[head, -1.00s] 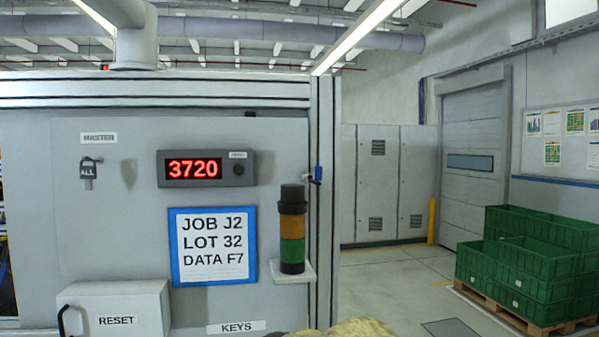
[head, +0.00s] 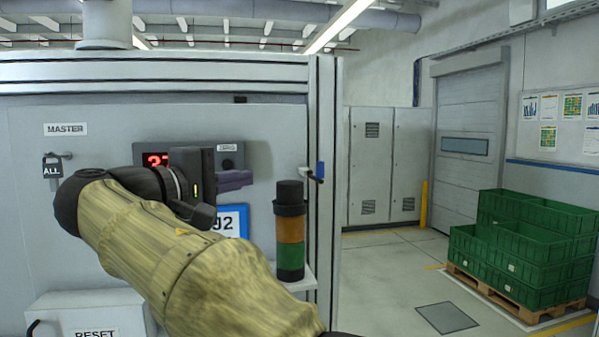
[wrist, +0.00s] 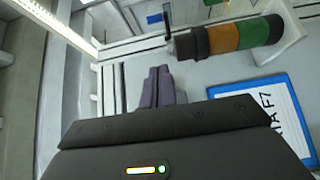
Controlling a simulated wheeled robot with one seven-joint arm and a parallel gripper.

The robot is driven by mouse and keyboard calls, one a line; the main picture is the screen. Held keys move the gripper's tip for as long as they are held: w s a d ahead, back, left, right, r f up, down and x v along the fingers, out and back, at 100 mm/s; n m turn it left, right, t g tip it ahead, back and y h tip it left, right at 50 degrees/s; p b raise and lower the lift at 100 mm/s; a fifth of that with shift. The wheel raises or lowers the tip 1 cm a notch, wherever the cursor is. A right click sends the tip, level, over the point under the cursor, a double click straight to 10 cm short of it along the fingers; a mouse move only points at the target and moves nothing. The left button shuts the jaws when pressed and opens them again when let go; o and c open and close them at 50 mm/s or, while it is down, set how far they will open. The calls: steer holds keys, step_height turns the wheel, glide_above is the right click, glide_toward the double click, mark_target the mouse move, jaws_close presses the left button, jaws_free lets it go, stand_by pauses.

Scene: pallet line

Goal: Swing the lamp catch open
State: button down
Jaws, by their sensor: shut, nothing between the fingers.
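The stack lamp (head: 290,232), with a black top over orange and green bands, stands upright on a small white shelf (head: 304,281). The lamp catch (head: 320,171) is a small blue piece with a short lever on the metal post, just above and right of the lamp. In the wrist view the lamp (wrist: 236,37) lies sideways at the top right, and a blue patch with a dark bar (wrist: 167,17) shows near its black end. My gripper (head: 248,178) has purple fingers, shut and empty, pointing right toward the post, left of the catch and apart from it. The fingers also show in the wrist view (wrist: 158,82).
My arm covers much of the panel, hiding most of the red display (head: 155,160) and the blue-framed job sign (head: 232,222). Green crates (head: 525,255) stand far right; the floor between is open.

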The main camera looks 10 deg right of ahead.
steer(key=shift+s, duration=0.1)
steer(key=s+d+p+x, duration=0.1)
steer(key=p+x, duration=0.5)
steer(key=x, duration=0.6)
steer(key=shift+s+d+p, duration=0.3)
steer(key=shift+s+d, duration=0.05)
steer(key=shift+d, duration=0.3)
steer(key=shift+w+f+b, duration=0.1)
steer(key=shift+f+b, duration=0.05)
steer(key=shift+b, duration=0.15)
